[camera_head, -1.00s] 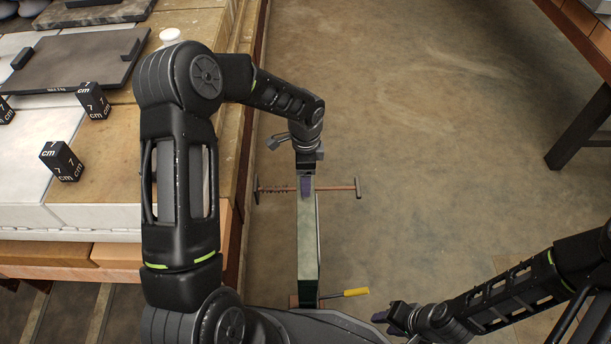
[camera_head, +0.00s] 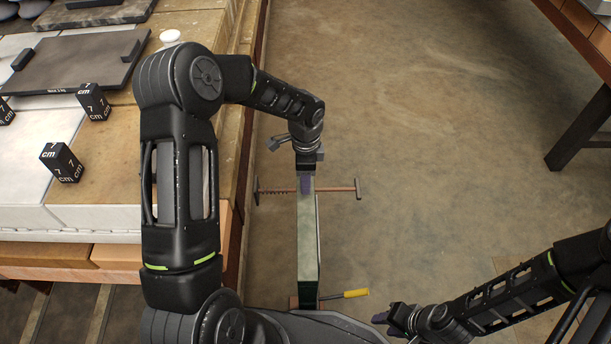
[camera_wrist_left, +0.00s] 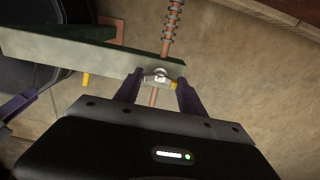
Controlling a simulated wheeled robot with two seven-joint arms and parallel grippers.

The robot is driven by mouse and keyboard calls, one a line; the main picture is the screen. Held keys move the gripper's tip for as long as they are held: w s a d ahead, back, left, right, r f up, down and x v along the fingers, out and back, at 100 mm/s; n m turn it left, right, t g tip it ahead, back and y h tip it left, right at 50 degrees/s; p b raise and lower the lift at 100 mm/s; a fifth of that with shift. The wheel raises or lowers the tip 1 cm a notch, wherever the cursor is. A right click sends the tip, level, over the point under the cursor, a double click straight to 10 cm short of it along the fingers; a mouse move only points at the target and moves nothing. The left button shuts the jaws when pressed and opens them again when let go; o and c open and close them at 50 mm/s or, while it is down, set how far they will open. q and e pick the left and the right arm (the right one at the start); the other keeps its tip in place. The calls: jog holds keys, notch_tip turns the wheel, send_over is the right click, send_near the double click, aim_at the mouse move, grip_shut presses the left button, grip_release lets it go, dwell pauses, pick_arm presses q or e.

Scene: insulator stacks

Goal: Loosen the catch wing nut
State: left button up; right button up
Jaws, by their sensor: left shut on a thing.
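The rod carries a coil spring (camera_wrist_left: 172,25) beyond the bar (camera_wrist_left: 110,54). My left gripper (camera_wrist_left: 160,88) has its two purple fingers on either side of the wing nut, shut on it. In the head view my left gripper (camera_head: 307,184) is over the rod (camera_head: 336,189) at the bar's far end, and hides the nut. My right gripper (camera_head: 392,320) is at the lower right, apart from the bar; its jaw gap is unclear.
A yellow-handled lever (camera_head: 343,294) sticks out near the bar's near end. A bench at left holds a dark plate (camera_head: 75,70) and several black marked cubes (camera_head: 61,161). Open floor (camera_head: 440,160) lies right of the bar.

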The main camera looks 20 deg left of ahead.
pick_arm(q)
jog(key=shift+n, duration=0.3)
jog(key=n, duration=0.8)
jog(key=shift+n, duration=0.4)
jog(key=n, duration=0.5)
jog(key=shift+r+p, duration=0.1)
jog(key=shift+p, duration=0.25)
jog(key=shift+n+p, duration=0.4)
jog(key=shift+n, duration=1.8)
jog(key=o, duration=1.4)
jog(key=shift+c, duration=0.2)
